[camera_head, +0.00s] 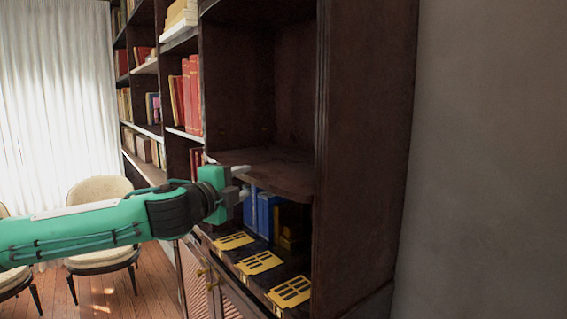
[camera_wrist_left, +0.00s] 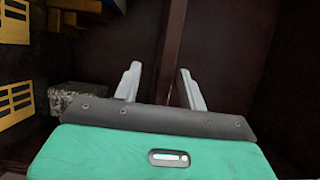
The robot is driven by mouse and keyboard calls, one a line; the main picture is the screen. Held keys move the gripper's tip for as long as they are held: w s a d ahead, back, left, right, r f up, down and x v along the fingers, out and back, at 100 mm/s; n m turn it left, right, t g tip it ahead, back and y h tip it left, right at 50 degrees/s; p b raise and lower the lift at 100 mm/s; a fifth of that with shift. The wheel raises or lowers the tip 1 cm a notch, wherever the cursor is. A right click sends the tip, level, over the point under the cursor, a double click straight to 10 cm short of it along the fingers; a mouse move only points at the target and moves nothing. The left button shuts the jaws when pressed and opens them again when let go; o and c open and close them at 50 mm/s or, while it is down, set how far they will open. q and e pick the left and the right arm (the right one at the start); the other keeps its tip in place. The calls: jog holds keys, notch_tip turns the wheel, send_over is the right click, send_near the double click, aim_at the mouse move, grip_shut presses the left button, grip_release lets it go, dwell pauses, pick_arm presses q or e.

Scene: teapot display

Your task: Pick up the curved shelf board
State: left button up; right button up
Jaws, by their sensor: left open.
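The curved shelf board (camera_head: 275,168) is dark brown wood with a rounded front edge. It lies level in the right-hand bay of the bookcase. My left gripper (camera_head: 242,181) is open at the left part of the board's front edge, one finger near the edge's height and one lower. In the left wrist view, the board appears edge-on as a narrow brown strip (camera_wrist_left: 174,45), roughly between the open fingers of the left gripper (camera_wrist_left: 160,70). No contact is visible. My right gripper is not in view.
Under the board are blue boxes (camera_head: 263,213) and several yellow grids (camera_head: 258,263). The bookcase's thick side panel (camera_head: 365,150) closes the bay on the right. Red books (camera_head: 190,95) fill shelves to the left. Chairs (camera_head: 100,190) stand at left. The space above the board is empty.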

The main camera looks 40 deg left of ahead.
aim_at(255, 171)
pick_arm(q)
jog(key=shift+w+r, duration=0.2)
jog(key=shift+w, duration=0.05)
jog(key=w+p, duration=0.3)
jog(key=shift+w+r+p, duration=0.2)
jog(key=shift+r+p, duration=0.1)
jog(key=shift+w+f+p, duration=0.15)
jog(key=shift+w+p, duration=0.15)
jog(key=shift+w, duration=0.3)
jog(key=shift+c, duration=0.6)
grip_shut()
